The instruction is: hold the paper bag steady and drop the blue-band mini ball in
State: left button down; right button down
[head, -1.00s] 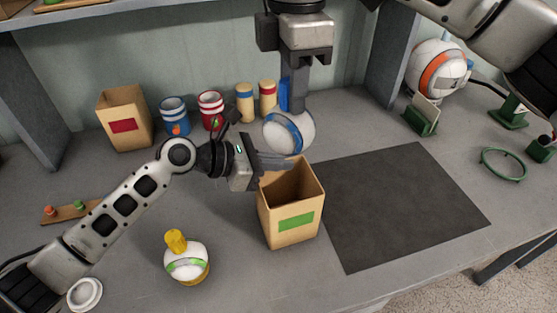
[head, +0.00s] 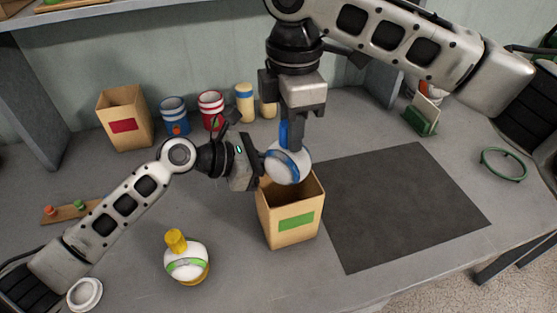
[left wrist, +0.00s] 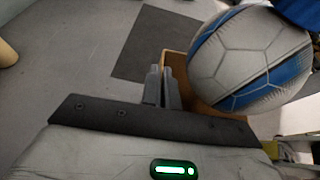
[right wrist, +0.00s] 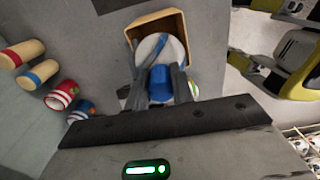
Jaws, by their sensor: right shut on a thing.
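The open paper bag with a green label (head: 283,228) stands upright on the table. The white blue-band mini ball (head: 289,167) hangs over the bag's mouth, low against its back rim in the head view. My right gripper (head: 292,132) points down and is shut on the ball's blue knob, which shows between the fingers in the right wrist view (right wrist: 161,84). My left gripper comes in from the left; the ball partly hides its fingertips in the head view. In the left wrist view its fingers (left wrist: 162,90) are close together on the bag's rim (left wrist: 176,62).
A green-band ball with a yellow knob (head: 187,263) sits front left of the bag. A red-label bag (head: 124,118), striped cups (head: 174,117) and cylinders (head: 244,103) stand at the back. A dark mat (head: 400,205) lies clear on the right.

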notch_tip(320, 180, down, 2)
jog(key=c, duration=1.1)
grip_release()
jog(key=shift+r, duration=0.15)
notch_tip(320, 180, up, 12)
jog(key=shift+f, duration=0.1)
pick_arm(q)
jog(key=c, duration=2.1)
grip_release()
jog(key=o, duration=1.2)
jog(key=shift+c, duration=0.2)
jog(key=shift+o, duration=0.2)
jog(key=o, duration=0.5)
